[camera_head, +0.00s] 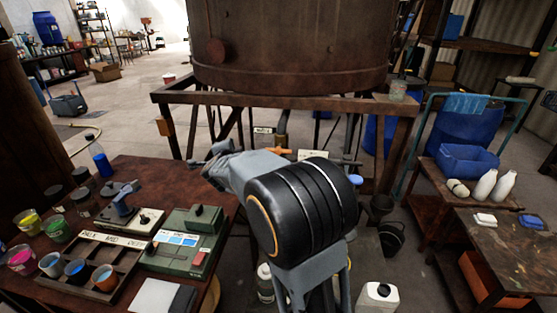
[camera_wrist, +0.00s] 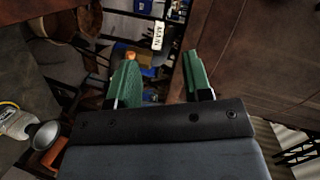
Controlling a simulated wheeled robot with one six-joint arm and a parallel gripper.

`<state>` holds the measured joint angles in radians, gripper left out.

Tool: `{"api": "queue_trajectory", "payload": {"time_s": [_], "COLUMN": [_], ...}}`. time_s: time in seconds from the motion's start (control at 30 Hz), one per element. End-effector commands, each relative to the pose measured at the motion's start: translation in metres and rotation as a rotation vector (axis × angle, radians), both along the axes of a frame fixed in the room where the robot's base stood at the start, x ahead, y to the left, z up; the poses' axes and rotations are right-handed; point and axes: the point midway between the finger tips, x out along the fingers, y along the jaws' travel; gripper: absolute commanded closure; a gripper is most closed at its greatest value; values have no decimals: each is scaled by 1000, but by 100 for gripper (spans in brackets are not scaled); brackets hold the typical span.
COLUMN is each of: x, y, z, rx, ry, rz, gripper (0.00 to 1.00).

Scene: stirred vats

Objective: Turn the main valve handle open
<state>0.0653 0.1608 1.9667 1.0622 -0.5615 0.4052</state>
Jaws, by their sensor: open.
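My gripper (camera_wrist: 163,72) shows in the wrist view as two green fingers set wide apart, open with nothing between them. A white tag reading MAIN (camera_wrist: 158,36) is beyond the fingertips. A small orange piece (camera_wrist: 130,56), perhaps the end of the main valve handle, shows at the left fingertip; I cannot tell whether they touch. In the head view an orange handle (camera_head: 280,150) lies under the large rusty vat (camera_head: 290,45), beside a pale label plate (camera_head: 312,155). My arm hides part of the pipework there.
A rusty frame (camera_head: 285,97) carries the vat. At left a table (camera_head: 140,175) holds a green control box (camera_head: 185,240), paint cups and a blue bottle (camera_head: 98,158). At right a cart holds a blue bin (camera_head: 467,160) and white bottles. A white jug (camera_head: 378,298) stands low in front.

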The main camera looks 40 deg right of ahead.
Motion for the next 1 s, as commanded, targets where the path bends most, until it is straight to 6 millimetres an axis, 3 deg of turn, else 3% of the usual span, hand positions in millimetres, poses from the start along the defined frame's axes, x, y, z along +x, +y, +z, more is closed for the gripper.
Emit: {"api": "queue_trajectory", "payload": {"time_s": [0.03, 0.1, 0.33, 0.57, 1.0], "x": [4, 3, -12, -9, 23], "y": [-19, -41, -78, -105, -178], "z": [-20, -33, -64, -73, -88], "rx": [31, 64, 104, 108, 107], "ry": [-40, -94, -185, -203, -201], "rz": [-120, -271, -583, -652, -647], "gripper": [55, 55, 55, 55, 55]}}
